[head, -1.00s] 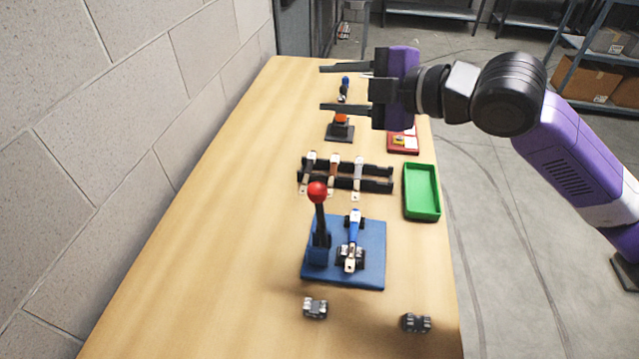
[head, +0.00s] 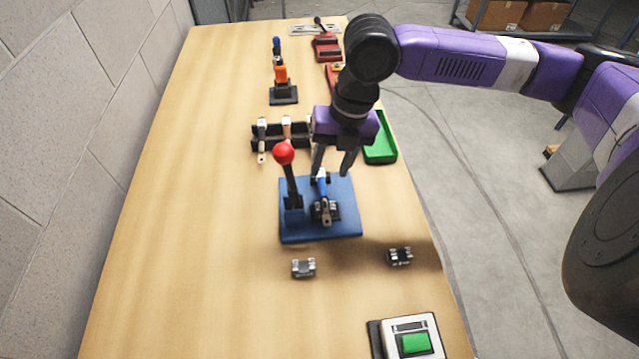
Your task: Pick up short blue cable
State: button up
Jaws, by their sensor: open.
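I cannot make out a separate short blue cable. The blue part I see near my gripper is a slim blue piece (head: 321,187) with a dark and metal base, on the blue plate (head: 346,222). My gripper (head: 331,174) is open and points down over the back of that plate. Its fingers partly hide the slim blue piece; I cannot tell whether they touch it. A black lever with a red ball knob (head: 284,153) stands on the plate to the left.
Behind are a black rack (head: 267,143) with light strips and a green tray (head: 381,151), both partly covered by my gripper. Two small metal blocks (head: 303,268) (head: 399,256) and a green-button box (head: 414,342) are in front. The table's left side is clear.

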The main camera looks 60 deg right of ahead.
aim_at(324, 187)
jog(key=f, duration=0.5)
jog(key=shift+w+a+f+p, duration=0.4)
jog(key=shift+c, duration=0.2)
grip_shut()
